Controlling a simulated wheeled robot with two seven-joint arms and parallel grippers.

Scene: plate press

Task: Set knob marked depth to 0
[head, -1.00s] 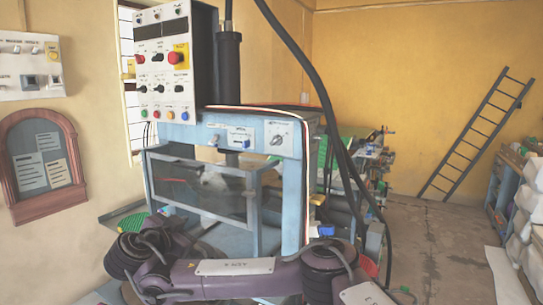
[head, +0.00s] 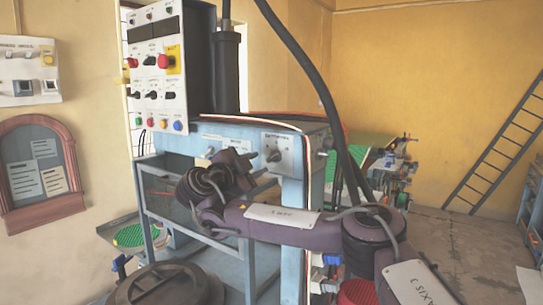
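The blue plate press carries a white plate with a dark rotary knob (head: 274,154) on the right end of its front beam (head: 205,137). Its lettering is too small to read, so I cannot confirm which knob is marked depth. My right arm comes in from the lower right and bends at the wrist in front of the beam. My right gripper (head: 245,165) is close to the left of this knob. Its fingers are small and partly hidden by the wrist, so I cannot tell their opening or any contact. My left gripper is not in view.
A white control panel (head: 156,70) with several knobs and buttons, including a red one on yellow, stands above the beam at left. A thick black hose (head: 300,60) hangs just right of the knob. The metal guard frame (head: 150,190) is below the beam.

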